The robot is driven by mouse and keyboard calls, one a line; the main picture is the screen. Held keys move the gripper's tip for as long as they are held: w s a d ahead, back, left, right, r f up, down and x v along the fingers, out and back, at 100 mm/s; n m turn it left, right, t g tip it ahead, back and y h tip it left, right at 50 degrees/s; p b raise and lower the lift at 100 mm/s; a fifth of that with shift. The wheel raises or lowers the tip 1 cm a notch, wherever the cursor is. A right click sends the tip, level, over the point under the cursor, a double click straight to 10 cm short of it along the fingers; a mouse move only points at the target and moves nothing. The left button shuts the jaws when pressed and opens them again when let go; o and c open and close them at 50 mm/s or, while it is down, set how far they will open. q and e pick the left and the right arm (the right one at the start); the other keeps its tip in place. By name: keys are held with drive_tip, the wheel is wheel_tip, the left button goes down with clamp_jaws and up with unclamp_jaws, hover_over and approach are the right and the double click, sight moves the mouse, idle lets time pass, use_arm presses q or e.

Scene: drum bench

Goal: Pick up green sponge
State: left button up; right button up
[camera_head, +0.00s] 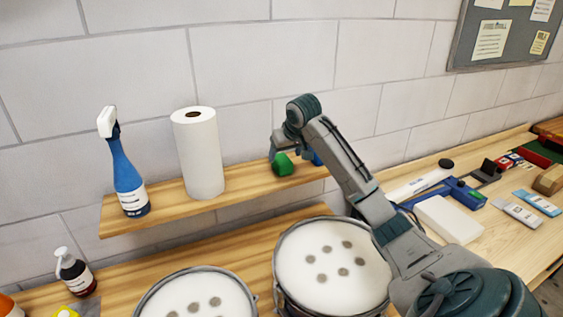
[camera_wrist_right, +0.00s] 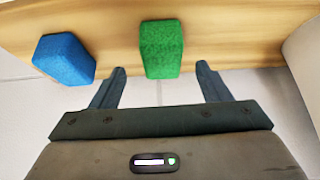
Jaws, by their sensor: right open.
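The green sponge (camera_head: 282,165) sits on the wooden wall shelf (camera_head: 240,190), toward its right end. In the right wrist view the green sponge (camera_wrist_right: 161,48) shows as a block between and just beyond the two fingertips. My right gripper (camera_head: 278,150) is at the shelf by the sponge, and its open fingers (camera_wrist_right: 161,70) show in the right wrist view with a gap on each side of the sponge. A blue sponge (camera_wrist_right: 64,59) lies to the left of it in that view, outside the fingers. My left gripper is not in view.
A paper towel roll (camera_head: 199,153) and a blue spray bottle (camera_head: 124,168) stand on the shelf left of the green sponge. Two drums (camera_head: 332,265) with white tops stand below. The right bench holds a white block (camera_head: 447,219) and tools.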

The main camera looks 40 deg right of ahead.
sight(282, 158)
drive_tip(key=p+x, duration=0.3)
drive_tip(key=shift+w+f, duration=0.5)
drive_tip(key=shift+f, duration=0.2)
drive_tip(key=c, duration=1)
